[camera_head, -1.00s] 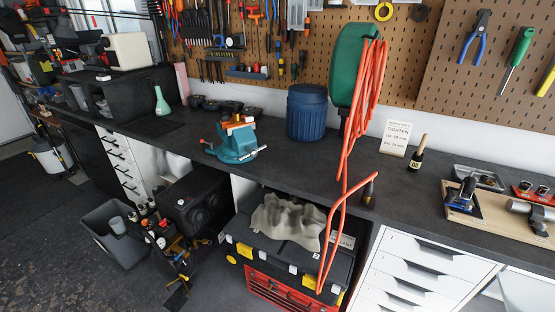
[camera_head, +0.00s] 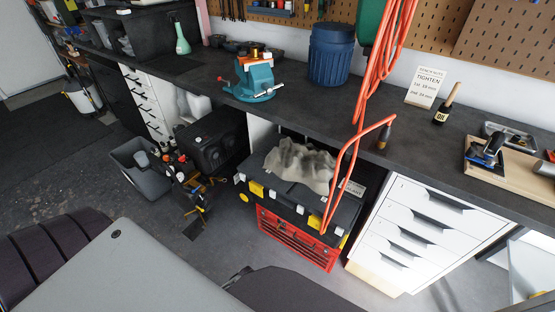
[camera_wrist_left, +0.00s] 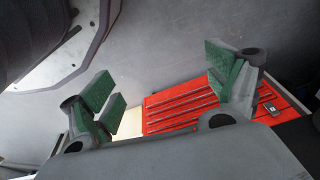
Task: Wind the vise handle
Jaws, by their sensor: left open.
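The teal bench vise (camera_head: 254,80) stands on the dark bench top, left of the blue barrel, in the head view. Its thin handle bar (camera_head: 271,91) shows at the front, low on the vise. An orange and yellowish piece (camera_head: 252,54) sits at the top of the jaws. In the left wrist view my left gripper (camera_wrist_left: 166,86) is open, its green-padded fingers wide apart with nothing between them. It is away from the vise, over the floor, with the red tool chest beyond. My right gripper is in neither view.
A blue barrel (camera_head: 330,54) stands right of the vise. A red hose (camera_head: 372,85) hangs over the bench edge. Below are a red tool chest (camera_head: 295,240), a white drawer unit (camera_head: 421,232) and a grey bin (camera_head: 138,180). The floor in front is mostly free.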

